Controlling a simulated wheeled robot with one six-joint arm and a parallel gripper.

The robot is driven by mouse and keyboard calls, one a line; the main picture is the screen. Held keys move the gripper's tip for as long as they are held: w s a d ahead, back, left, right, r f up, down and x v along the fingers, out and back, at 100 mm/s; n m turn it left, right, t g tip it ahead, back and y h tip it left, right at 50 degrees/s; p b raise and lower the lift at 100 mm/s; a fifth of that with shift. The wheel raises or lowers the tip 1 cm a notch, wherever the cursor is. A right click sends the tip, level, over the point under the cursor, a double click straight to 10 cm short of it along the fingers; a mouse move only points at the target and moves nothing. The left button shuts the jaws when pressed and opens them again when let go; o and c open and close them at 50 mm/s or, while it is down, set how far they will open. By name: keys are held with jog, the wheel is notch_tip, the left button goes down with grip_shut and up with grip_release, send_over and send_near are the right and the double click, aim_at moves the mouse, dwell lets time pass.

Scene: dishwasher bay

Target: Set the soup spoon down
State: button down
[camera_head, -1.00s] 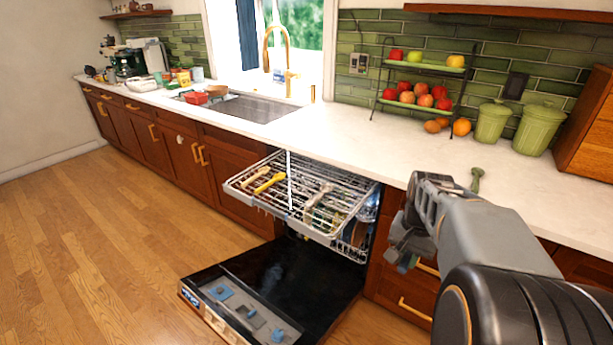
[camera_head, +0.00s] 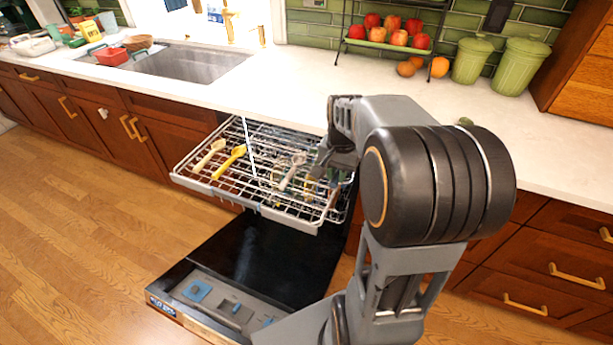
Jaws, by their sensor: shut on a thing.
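My gripper (camera_head: 326,162) is over the right part of the pulled-out upper dishwasher rack (camera_head: 190,181). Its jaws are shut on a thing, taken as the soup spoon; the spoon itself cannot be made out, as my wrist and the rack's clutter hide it. A pale grey utensil (camera_head: 291,172) lies on the rack just left of my gripper; I cannot tell whether they touch. A yellow spoon (camera_head: 230,162) and a tan wooden spoon (camera_head: 208,156) lie further left on the rack.
The dishwasher door (camera_head: 215,285) hangs open below the rack. The white counter (camera_head: 290,100) behind has clear room in front of the fruit stand (camera_head: 385,46). Two green canisters (camera_head: 519,65) stand at the right. The sink (camera_head: 180,63) is at the left.

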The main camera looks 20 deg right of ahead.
send_over(313, 193)
jog(key=s, duration=0.1)
jog(key=f, duration=0.5)
jog(key=shift+s+d+f, duration=0.1)
jog(key=shift+d+f, duration=0.1)
jog(key=shift+f, duration=0.15)
jog(key=shift+w+a+f, duration=0.25)
jog(key=shift+w+f, duration=0.25)
jog(key=shift+f, duration=0.15)
jog(key=shift+w+f+b, duration=0.15)
jog(key=shift+f+b, duration=0.25)
jog(key=shift+f, duration=1.3)
jog(key=shift+f, duration=0.15)
jog(key=c, duration=1)
grip_release()
jog(key=shift+c, duration=0.2)
